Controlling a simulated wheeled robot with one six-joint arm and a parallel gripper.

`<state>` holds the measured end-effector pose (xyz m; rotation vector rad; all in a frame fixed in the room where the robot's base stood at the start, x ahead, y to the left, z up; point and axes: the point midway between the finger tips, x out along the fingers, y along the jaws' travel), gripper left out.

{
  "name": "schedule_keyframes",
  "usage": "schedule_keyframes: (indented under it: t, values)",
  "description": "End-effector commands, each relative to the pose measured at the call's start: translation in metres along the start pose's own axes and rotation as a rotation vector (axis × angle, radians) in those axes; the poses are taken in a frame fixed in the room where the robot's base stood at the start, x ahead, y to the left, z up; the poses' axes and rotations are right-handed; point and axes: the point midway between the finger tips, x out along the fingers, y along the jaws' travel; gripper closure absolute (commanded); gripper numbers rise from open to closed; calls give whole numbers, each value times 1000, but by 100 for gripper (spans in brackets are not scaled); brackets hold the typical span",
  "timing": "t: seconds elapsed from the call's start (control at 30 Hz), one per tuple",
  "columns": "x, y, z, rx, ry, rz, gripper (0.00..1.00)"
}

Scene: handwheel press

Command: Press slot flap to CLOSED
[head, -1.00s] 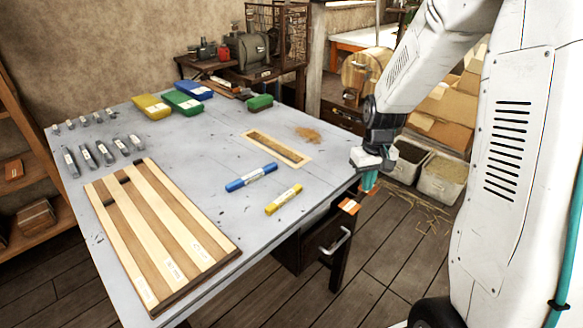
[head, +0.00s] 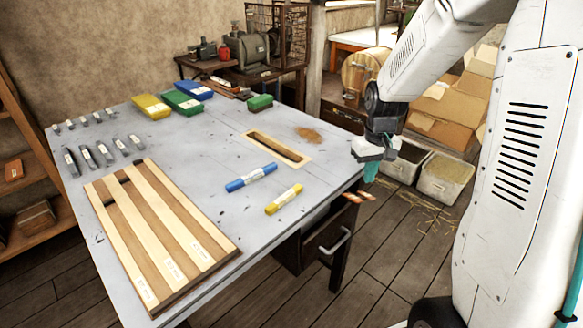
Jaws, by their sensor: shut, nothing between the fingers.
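A long slot (head: 278,149) with a pale wooden frame is set in the grey tabletop. Its inside looks dark and sunken, with a brown strip along it. A small orange-topped part (head: 357,197) sticks out by the table's right edge, tilted and seen nearly edge-on; any marking on it is unreadable. My gripper (head: 370,173) is shut and empty, with teal fingertips pointing down. In the picture it is just above and right of the orange part, apart from it.
A blue bar (head: 251,178) and a yellow bar (head: 284,200) lie between the slot and a striped wooden board (head: 165,235). A drawer (head: 327,237) with a metal handle is below the table edge. Bins (head: 445,178) stand behind my gripper.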

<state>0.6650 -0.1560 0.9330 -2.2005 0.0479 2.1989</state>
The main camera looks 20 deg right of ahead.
Motion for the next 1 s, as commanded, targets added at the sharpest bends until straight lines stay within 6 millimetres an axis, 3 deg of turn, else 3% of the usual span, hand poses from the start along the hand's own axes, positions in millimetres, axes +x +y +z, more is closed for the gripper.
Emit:
schedule_keyframes:
  t: [0.37, 0.8, 1.0]
  values:
    - [-4, 0, 0, 0, 0, 0, 100]
    - [-40, 0, 0, 0, 1, 0, 100]
    - [-42, 0, 0, 0, -1, 0, 100]
